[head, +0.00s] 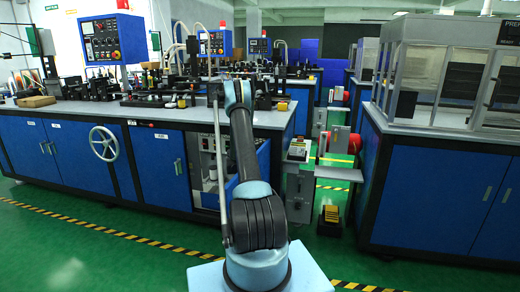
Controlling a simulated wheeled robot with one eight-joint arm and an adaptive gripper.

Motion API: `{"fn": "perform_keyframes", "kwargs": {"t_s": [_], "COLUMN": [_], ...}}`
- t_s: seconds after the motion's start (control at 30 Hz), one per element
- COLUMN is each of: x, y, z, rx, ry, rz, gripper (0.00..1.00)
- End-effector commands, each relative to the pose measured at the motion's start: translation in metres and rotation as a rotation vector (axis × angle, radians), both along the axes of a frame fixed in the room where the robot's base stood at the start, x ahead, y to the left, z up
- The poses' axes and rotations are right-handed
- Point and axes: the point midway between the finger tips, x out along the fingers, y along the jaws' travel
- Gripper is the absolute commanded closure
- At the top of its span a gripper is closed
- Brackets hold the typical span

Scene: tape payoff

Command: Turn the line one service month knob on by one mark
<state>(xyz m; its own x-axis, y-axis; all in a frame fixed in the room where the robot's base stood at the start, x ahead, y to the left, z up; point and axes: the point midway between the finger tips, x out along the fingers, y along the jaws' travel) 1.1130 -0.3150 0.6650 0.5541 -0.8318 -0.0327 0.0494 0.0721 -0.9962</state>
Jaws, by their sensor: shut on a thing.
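My arm (246,160) rises from my base at the bottom middle and reaches forward to the front edge of the machine bench. Its far end, near blue-ringed joints, is lost among dark machine parts on the bench top. I cannot make out my gripper's fingers. I cannot pick out the service month knob for certain either; it is too small or hidden behind my arm. Blue control boxes with dials and buttons stand over the line: a near one (113,40) at left, one (215,43) behind my arm, and a farther one (259,46).
The long blue bench (85,160) has a grey top and a handwheel (104,143). A glazed cabinet (455,75) stands on blue cupboards (425,190) at right. A small stand with red discs (340,139) is between them. Green floor with striped tape lies in front.

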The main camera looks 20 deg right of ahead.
Motion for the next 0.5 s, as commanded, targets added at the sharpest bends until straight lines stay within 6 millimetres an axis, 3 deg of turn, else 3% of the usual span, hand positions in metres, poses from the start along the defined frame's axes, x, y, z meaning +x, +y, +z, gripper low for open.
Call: {"fn": "perform_keyframes", "kwargs": {"t_s": [0.5], "x": [-0.0021], "y": [-0.0017], "z": [-0.0007], "rx": [0.271], "ry": [-0.179], "rz": [-0.005], "gripper": [0.93]}}
